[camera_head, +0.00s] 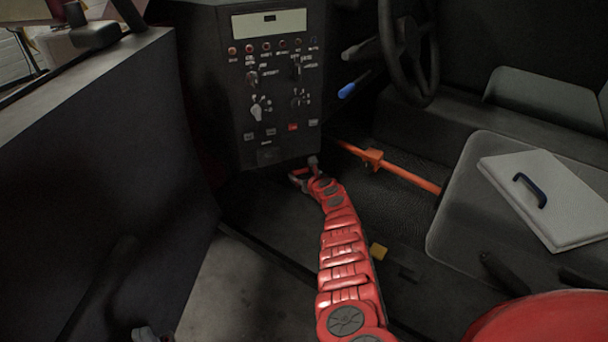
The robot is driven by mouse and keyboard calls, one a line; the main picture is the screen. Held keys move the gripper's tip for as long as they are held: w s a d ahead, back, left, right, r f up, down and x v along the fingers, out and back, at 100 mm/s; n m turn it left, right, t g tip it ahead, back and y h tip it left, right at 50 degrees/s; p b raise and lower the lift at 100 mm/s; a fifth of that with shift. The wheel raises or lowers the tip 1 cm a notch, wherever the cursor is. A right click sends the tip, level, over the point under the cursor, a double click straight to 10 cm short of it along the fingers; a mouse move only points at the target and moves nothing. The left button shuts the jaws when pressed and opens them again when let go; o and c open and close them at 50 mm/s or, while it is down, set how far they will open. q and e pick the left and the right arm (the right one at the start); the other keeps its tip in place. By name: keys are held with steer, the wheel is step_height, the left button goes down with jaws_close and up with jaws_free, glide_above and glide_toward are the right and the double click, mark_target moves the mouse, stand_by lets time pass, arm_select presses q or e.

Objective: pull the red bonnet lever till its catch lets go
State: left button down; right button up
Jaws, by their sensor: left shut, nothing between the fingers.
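My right arm, red and segmented, reaches up from the bottom middle to the foot of the dark control panel (275,130). My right gripper (305,175) is small and dark at its end, close under the panel's lower edge. I cannot tell whether its fingers are open or shut. A small reddish shape shows at the fingers. I cannot tell whether it is the red bonnet lever or part of my gripper, and the lever is not clearly visible elsewhere. My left gripper (150,335) is shut and empty at the bottom left edge, mostly cut off by the frame.
An orange bar (412,180) runs across the footwell, right of my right gripper. A steering wheel (408,50) and blue-tipped stalk (347,90) are above. A seat with a white board (560,190) is at right. A dark door panel (100,170) bounds the left.

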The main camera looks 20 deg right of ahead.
steer(key=shift+o, duration=0.3)
steer(key=shift+s, duration=0.1)
steer(key=shift+s+p, duration=0.2)
steer(key=shift+p, duration=0.15)
steer(key=p+v, duration=1.7)
steer(key=p, duration=0.1)
stand_by(0.4)
